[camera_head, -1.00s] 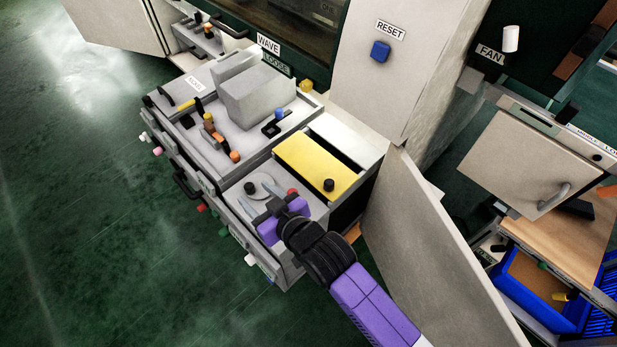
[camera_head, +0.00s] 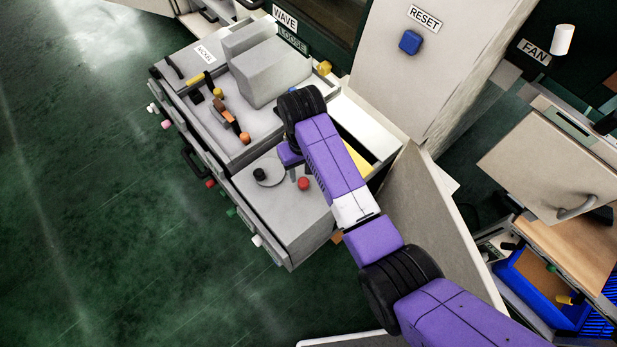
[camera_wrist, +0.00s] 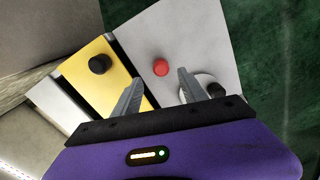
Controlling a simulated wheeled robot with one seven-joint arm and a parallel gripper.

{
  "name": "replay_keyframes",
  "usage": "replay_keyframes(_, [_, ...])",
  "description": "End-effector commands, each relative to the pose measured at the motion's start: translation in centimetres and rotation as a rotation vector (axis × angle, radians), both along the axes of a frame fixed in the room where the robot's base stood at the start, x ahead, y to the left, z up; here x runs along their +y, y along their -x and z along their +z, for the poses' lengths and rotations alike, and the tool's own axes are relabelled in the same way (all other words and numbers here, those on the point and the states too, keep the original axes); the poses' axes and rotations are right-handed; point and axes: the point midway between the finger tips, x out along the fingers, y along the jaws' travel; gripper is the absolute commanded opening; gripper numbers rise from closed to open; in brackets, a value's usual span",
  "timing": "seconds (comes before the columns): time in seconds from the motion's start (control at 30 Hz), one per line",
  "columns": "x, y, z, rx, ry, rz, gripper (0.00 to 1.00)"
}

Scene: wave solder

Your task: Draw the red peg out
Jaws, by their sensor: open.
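The red peg (camera_head: 303,183) stands in the light grey top at the near end of the machine. In the wrist view the red peg (camera_wrist: 160,67) shows as a round red head between and just beyond my fingertips. My gripper (camera_wrist: 157,80) is open and empty, its two grey fingers apart. In the head view my gripper (camera_head: 297,171) points down beside the peg, partly hidden by my purple arm. The peg's lower part is hidden.
A grey disc with a black knob (camera_head: 259,175) lies left of the peg. A yellow panel (camera_wrist: 92,76) with a black knob (camera_wrist: 99,64) is on the other side. A tan door panel (camera_head: 423,215) stands open at right. Green floor lies left.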

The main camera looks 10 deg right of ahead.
Motion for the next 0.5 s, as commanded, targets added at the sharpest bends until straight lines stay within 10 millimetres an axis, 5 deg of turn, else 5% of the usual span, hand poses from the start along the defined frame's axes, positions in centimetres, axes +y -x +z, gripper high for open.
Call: replay_keyframes(0.5, [0.0, 0.1, -6.8, 0.0, 0.0, 0.001, 0.5])
